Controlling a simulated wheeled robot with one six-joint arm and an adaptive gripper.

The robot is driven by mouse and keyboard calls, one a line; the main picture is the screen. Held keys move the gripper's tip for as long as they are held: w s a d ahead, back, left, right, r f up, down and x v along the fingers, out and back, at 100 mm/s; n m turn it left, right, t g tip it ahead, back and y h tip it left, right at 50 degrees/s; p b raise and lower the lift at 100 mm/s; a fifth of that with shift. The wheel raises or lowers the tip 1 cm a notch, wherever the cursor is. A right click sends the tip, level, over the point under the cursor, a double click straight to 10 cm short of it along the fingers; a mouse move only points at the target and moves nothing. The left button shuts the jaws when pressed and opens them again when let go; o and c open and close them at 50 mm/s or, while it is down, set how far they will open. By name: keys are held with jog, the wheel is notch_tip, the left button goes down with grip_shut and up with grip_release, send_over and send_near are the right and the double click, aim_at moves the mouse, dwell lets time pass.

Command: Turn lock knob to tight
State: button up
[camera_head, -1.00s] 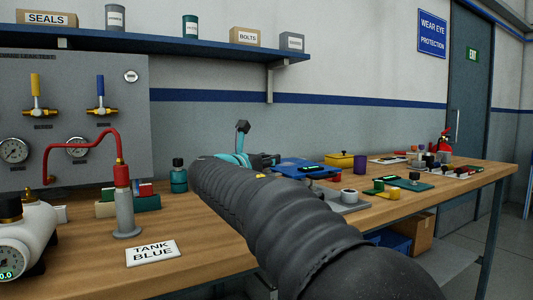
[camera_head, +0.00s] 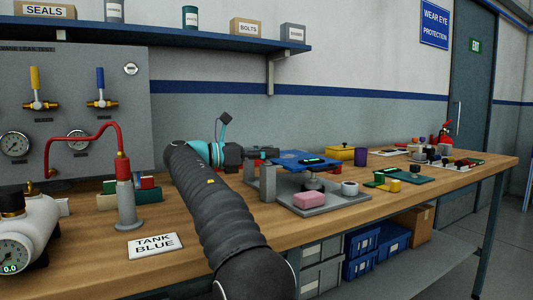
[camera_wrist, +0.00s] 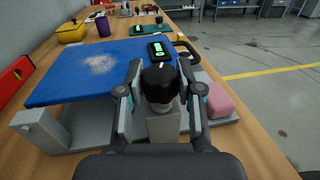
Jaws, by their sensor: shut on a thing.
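The black lock knob (camera_wrist: 159,82) sits on a grey post in the wrist view, with a small light mark on its top edge. My gripper (camera_wrist: 159,92) has a finger on each side of the knob and is shut on it. Beside the knob is the blue seat panel (camera_wrist: 85,72) with a pale scuffed patch. In the head view my gripper (camera_head: 262,154) is at the left edge of the blue panel (camera_head: 300,159); the knob is hard to make out there.
A black device with a green display (camera_wrist: 158,50) lies on the panel. A pink block (camera_head: 309,199) lies on the grey base plate (camera_head: 327,207). A yellow box (camera_head: 341,153) and a purple cup (camera_head: 361,156) stand behind. A "TANK BLUE" sign (camera_head: 155,245) lies front left.

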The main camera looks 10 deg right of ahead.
jog(key=shift+m+g, duration=0.6)
jog(key=shift+g, duration=0.3)
jog(key=o, duration=1.2)
jog(key=shift+d, duration=0.1)
jog(key=shift+s+r+n+t, duration=0.1)
jog(key=shift+n+t, duration=0.7)
jog(key=shift+t, duration=0.4)
